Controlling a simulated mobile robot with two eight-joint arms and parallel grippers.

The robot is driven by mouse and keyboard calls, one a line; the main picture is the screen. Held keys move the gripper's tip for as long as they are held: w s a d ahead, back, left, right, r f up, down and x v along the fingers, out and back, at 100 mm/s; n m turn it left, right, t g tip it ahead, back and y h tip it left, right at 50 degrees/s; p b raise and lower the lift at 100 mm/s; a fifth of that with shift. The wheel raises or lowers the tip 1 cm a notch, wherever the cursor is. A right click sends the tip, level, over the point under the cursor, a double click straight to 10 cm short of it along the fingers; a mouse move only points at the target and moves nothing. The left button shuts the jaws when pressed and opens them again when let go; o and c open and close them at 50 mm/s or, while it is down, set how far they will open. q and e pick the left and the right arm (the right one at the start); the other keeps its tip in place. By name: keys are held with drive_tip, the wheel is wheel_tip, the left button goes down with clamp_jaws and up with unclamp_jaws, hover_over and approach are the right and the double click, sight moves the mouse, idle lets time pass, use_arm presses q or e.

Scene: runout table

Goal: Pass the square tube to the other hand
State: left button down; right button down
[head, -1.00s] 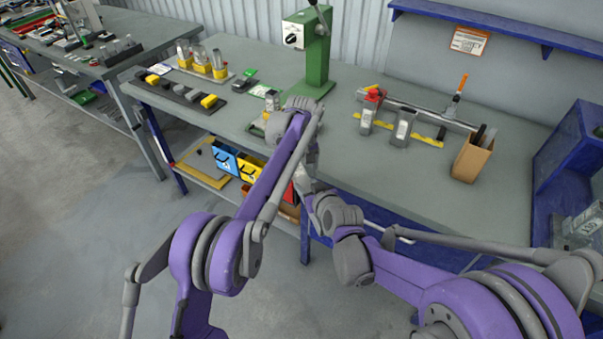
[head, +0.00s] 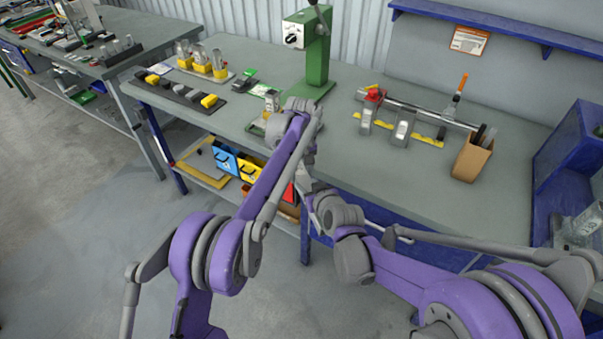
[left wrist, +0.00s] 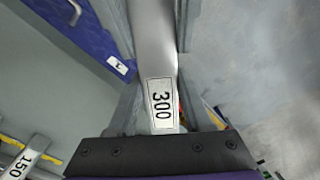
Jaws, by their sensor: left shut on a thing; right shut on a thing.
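The square tube (left wrist: 156,45) is silver-grey with a white label reading 300, seen lengthwise in the left wrist view. My left gripper (left wrist: 158,110) is shut on its labelled end, one finger on each side. In the head view the tube is mostly hidden where my two wrists meet in front of the bench. My right gripper (head: 308,183) is at that meeting place, just below my left wrist, and shut on the tube. Its fingertips are too small and covered to make out clearly.
Blue and yellow bins (head: 225,158) sit below. The bench's front right is clear.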

drive_tip(key=shift+c, duration=1.3)
unclamp_jaws()
drive_tip(key=shift+s+a, duration=0.1)
drive_tip(key=shift+a, duration=0.05)
drive_tip(key=v, duration=1.1)
drive_tip(key=shift+s+r, duration=0.25)
drive_tip(key=shift+s, duration=0.05)
drive_tip(key=s+d+f+m+g+h, duration=0.2)
drive_tip(key=s+d, duration=0.4)
drive_tip(key=s, duration=0.3)
drive_tip(key=s+d+f+m+g+h, duration=0.2)
drive_tip(key=s+d, duration=0.4)
drive_tip(key=s, duration=0.4)
drive_tip(key=shift+f+g, duration=0.5)
drive_tip(key=shift+g, duration=0.5)
drive_tip(key=shift+s, duration=0.15)
